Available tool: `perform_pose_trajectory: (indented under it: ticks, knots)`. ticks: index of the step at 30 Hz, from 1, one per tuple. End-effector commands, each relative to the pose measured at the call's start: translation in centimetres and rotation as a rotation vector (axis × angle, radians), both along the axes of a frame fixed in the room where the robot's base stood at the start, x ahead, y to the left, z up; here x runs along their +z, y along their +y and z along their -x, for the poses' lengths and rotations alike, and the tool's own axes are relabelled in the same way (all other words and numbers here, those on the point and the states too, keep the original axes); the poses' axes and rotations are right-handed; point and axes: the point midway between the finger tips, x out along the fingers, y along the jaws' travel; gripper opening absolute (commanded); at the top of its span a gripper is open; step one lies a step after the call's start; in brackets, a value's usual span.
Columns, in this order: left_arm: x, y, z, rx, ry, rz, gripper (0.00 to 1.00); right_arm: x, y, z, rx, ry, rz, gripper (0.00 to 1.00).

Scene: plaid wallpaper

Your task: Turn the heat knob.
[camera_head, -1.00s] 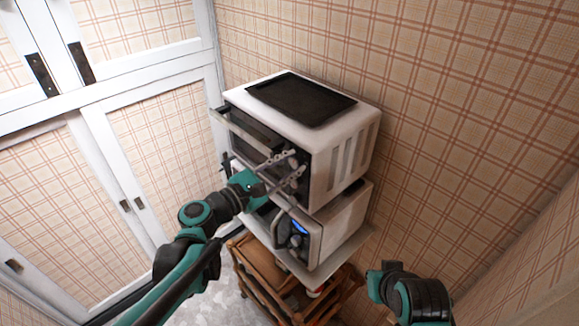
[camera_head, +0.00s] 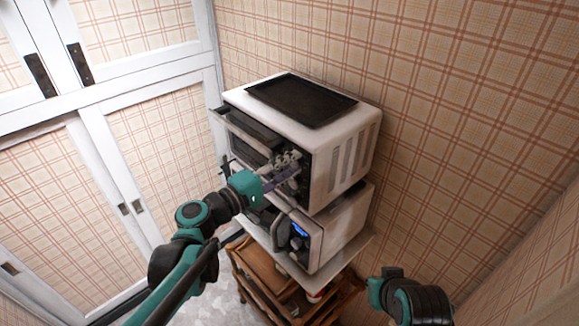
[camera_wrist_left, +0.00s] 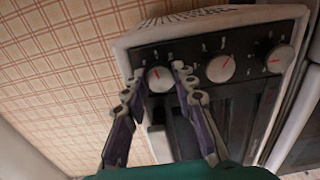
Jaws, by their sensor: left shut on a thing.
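A white oven with a dark front (camera_head: 350,140) stands on top of a microwave. In the left wrist view its control panel carries three round white knobs with red marks: an end knob (camera_wrist_left: 160,79), a middle knob (camera_wrist_left: 221,68) and a far knob (camera_wrist_left: 280,58). I cannot read which is the heat knob. My left gripper (camera_head: 292,162) is at the oven's front panel. In the wrist view its fingertips (camera_wrist_left: 158,74) are shut on the end knob, one on each side. My right gripper (camera_head: 386,282) is at the lower right, away from the oven, its fingers not clear.
A black tray (camera_head: 302,98) lies on the oven. The oven's dark door (camera_head: 247,130) juts out at the left. The microwave (camera_head: 335,232) sits below on a wooden cart (camera_head: 262,272). White-framed cabinet doors (camera_head: 165,150) stand at the left, with patterned floor between.

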Motion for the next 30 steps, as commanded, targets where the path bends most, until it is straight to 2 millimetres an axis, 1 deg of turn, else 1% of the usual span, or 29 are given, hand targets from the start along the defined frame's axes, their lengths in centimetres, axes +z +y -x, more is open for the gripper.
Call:
perform_pose_trajectory:
  ticks: [21,30]
  knots:
    - [-0.2,0.0,0.1,-0.002,-0.473,-0.476,0.00,-1.0,0.0,0.0,0.000,0.000,0.000,0.00]
    - [-0.3,0.0,0.1,-0.002,-0.621,-0.624,0.00,-1.2,0.0,0.0,0.000,0.000,0.000,0.00]
